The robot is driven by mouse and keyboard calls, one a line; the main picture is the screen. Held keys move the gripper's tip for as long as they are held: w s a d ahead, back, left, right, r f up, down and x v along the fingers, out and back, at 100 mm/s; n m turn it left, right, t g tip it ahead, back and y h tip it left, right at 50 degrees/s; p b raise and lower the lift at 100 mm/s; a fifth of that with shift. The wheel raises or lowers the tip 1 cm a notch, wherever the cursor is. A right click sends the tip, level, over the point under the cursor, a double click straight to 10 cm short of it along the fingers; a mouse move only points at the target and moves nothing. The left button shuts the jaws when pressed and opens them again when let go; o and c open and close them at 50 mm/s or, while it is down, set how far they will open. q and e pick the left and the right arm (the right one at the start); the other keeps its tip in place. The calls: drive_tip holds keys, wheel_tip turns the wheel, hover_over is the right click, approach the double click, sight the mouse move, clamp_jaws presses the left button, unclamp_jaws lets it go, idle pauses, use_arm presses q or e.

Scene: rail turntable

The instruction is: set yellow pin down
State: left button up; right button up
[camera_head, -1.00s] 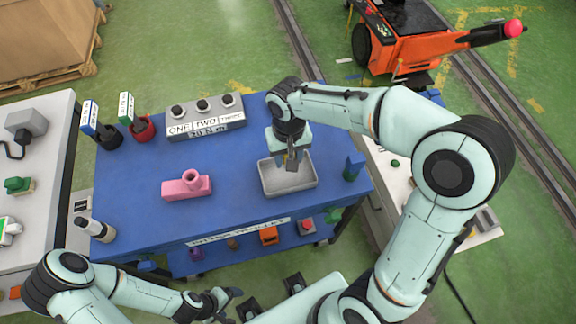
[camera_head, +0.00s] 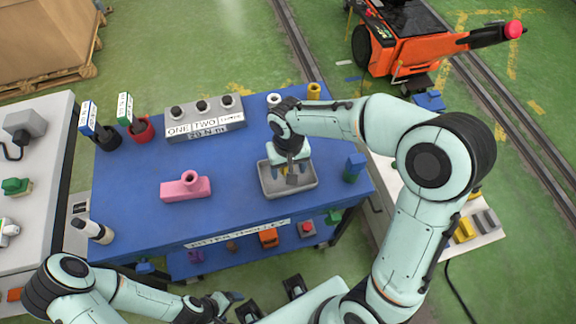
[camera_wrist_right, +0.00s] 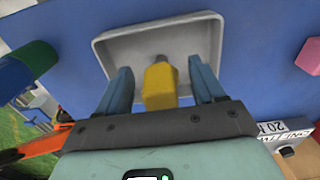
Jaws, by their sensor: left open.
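The yellow pin (camera_wrist_right: 160,86) shows in the right wrist view, with a small grey tip, over the grey tray (camera_wrist_right: 103,52). Whether it rests on the tray floor I cannot tell. My right gripper (camera_wrist_right: 161,86) is open around it, with a gap on each side. In the head view my right gripper (camera_head: 291,174) points down into the tray (camera_head: 268,189) and mostly hides the pin. My left gripper (camera_head: 229,302) is open and empty, low in front of the blue table.
On the blue table (camera_head: 140,220) stand a pink block (camera_head: 185,189), a labelled grey box (camera_head: 205,119), a yellow cylinder (camera_head: 314,92) and a white cylinder (camera_head: 273,100). Open table lies left of the tray.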

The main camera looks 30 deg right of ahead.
drive_tip(key=shift+r, duration=0.1)
drive_tip(key=shift+r, duration=0.3)
wheel_tip(320, 180, up, 12)
drive_tip(key=shift+f+p, duration=0.15)
drive_tip(key=shift+p, duration=0.7)
use_arm(q)
drive_tip(key=shift+w+r, duration=0.35)
drive_tip(key=shift+r, duration=0.2)
drive_tip(key=shift+w+r, duration=0.35)
drive_tip(key=shift+r, duration=0.2)
